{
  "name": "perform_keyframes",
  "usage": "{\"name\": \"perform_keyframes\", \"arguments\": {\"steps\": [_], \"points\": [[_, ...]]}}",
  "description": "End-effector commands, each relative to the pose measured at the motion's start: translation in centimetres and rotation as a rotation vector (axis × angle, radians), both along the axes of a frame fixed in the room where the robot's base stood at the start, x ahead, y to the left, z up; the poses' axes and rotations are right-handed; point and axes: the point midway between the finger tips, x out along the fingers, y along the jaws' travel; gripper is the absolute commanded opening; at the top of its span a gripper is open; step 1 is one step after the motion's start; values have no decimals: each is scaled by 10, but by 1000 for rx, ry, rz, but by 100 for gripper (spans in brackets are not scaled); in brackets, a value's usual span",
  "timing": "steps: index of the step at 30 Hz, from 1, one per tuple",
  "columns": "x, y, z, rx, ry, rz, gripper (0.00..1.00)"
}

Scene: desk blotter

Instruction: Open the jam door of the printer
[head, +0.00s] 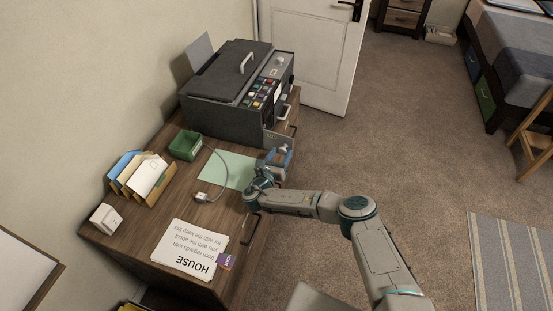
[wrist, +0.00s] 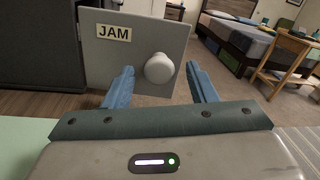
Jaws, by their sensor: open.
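The dark grey printer (head: 225,105) stands at the far end of the wooden desk. Its light grey jam door (head: 277,139) juts out from the near right corner, swung away from the body. In the wrist view the jam door (wrist: 125,60) shows a yellowish JAM label (wrist: 113,33) and a round pale knob (wrist: 159,69). My gripper (head: 279,157) is just on the near side of the door. Its blue fingers are open, and in the wrist view they (wrist: 160,76) flank the knob with gaps on both sides. I cannot tell how deep the knob lies between them.
A green mat (head: 227,171), a cable (head: 218,155), a green box (head: 185,145) and a file holder (head: 145,180) are on the desk. Papers (head: 190,250) lie at its near end. Carpeted floor (head: 400,130) right of the desk is open. A white room door (head: 312,55) stands behind the printer.

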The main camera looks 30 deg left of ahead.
Motion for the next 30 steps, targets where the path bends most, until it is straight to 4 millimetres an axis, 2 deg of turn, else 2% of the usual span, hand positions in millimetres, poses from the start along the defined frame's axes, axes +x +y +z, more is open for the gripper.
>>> {"name": "perform_keyframes", "arguments": {"steps": [4, 7, 15, 19, 24, 30], "points": [[-12, 1, -1, 0, 2, 4, 52], [-29, 1, -2, 1, 3, 7, 52], [-93, 1, -2, 1, 3, 11, 52], [-117, 0, -2, 1, 3, 10, 52], [-135, -1, -1, 1, 1, 7, 52], [-140, -2, 0, 0, 0, 6, 52]]}}
